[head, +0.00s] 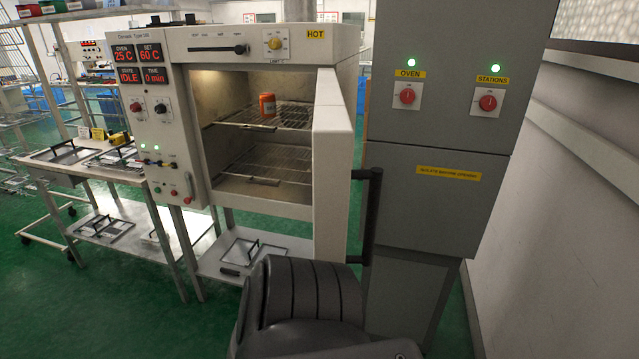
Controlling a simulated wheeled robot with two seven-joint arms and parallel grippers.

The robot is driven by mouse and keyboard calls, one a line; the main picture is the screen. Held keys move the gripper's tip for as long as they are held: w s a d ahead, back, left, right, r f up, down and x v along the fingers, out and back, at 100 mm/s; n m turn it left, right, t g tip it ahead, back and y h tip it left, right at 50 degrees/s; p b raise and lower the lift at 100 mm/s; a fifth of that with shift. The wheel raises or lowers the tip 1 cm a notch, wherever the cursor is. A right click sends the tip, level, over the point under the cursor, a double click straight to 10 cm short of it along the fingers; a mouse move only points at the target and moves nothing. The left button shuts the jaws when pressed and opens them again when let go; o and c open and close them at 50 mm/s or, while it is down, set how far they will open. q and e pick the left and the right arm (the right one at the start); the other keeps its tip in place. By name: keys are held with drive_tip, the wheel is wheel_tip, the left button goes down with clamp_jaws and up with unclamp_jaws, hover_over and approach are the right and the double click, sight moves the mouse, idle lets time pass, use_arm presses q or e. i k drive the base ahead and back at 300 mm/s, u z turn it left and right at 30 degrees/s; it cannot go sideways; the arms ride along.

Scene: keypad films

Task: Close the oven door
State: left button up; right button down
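The oven (175,58) stands in the middle of the head view, with its control panel on the left. Its oven door (332,165) is open and swung out toward me, seen nearly edge-on at the right of the opening. The black door handle (371,215) stands upright on the door's outer side, in front of the grey cabinet. Inside the oven, an orange jar (267,105) stands on the upper wire rack. A dark ribbed part of my own arm fills the bottom centre, below the door. No gripper fingers show, and I cannot tell which arm this is.
A grey cabinet (435,170) with red switches stands close to the right of the door. A metal bench (115,170) with trays stands at the left. A lower shelf (215,262) under the oven holds another tray. Green floor is clear at the lower left.

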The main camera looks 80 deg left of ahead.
sight(333, 133)
drive_tip(key=i, duration=0.8)
drive_tip(key=u, duration=3.15)
drive_tip(key=i, duration=0.5)
drive_tip(key=u, duration=0.05)
drive_tip(key=k, duration=0.25)
